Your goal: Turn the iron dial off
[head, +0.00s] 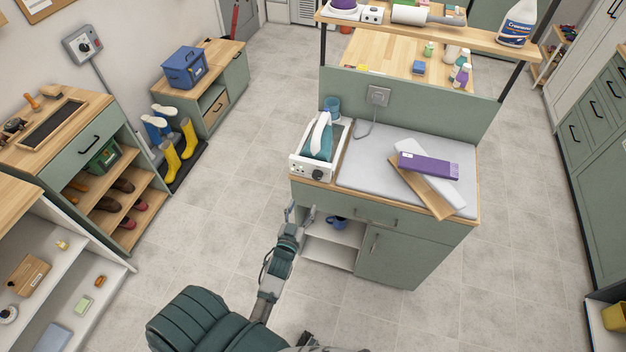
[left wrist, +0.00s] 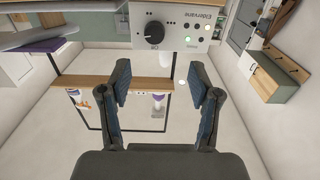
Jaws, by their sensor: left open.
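The iron (head: 320,140), teal with a white handle, rests on its white station at the left end of the ironing cabinet. The black round dial (head: 319,174) is on the station's front panel. In the left wrist view the panel appears upside down, with the dial (left wrist: 155,31) above the fingers, a small label beside it and several lights, some green. Its exact setting is too small to tell. My left gripper (head: 300,210) is open and empty in front of the cabinet, below and apart from the dial; its two fingers (left wrist: 158,75) are spread.

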